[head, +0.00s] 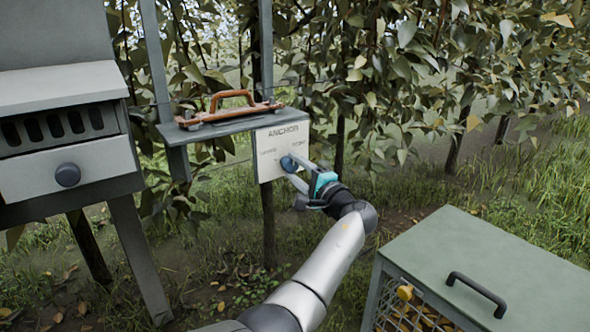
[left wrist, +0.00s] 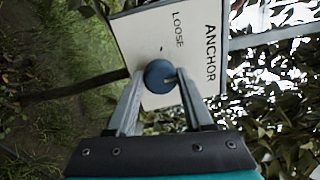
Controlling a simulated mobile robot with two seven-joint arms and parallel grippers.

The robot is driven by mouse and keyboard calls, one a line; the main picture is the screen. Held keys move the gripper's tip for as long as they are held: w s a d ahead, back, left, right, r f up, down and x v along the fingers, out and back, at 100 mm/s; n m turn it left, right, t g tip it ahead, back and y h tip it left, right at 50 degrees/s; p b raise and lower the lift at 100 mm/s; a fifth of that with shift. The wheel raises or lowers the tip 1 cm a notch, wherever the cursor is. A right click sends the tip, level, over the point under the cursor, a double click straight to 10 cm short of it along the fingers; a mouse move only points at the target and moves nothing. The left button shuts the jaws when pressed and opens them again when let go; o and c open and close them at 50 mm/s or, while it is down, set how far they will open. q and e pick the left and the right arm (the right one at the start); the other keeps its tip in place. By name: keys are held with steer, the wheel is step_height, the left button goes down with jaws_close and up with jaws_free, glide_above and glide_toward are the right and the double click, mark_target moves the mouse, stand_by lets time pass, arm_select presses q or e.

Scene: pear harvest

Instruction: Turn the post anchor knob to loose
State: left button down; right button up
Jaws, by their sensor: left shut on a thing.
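The blue round anchor knob (head: 287,163) sits on a white panel (head: 270,143) marked ANCHOR, fixed to a post beside the hedge. My left gripper (head: 290,166) is at the panel front and is shut on the knob. In the left wrist view, the knob (left wrist: 158,76) lies between the two grey fingertips (left wrist: 160,80). There the word LOOSE reads clearly on the panel (left wrist: 150,40), with ANCHOR beside it. A small pale mark shows at the knob's edge. Which setting the knob points to I cannot tell. My right gripper is not in view.
A grey shelf (head: 225,124) above the panel bears an orange-handled tool (head: 232,106). A grey cabinet (head: 68,130) with a dark knob stands left. A green lidded crate (head: 500,255) stands at the lower right. Leafy branches (head: 400,70) hang close behind the panel.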

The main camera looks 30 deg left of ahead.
arm_select(q)
steer(key=n, duration=0.4)
steer(key=n+g, duration=0.1)
steer(key=n, duration=0.6)
steer(key=shift+w+n, duration=0.1)
steer(key=shift+n, duration=0.3)
steer(key=shift+n+g, duration=0.4)
steer(key=shift+n, duration=1.3)
steer(key=shift+c, duration=1.5)
jaws_free()
steer(key=shift+d, duration=0.1)
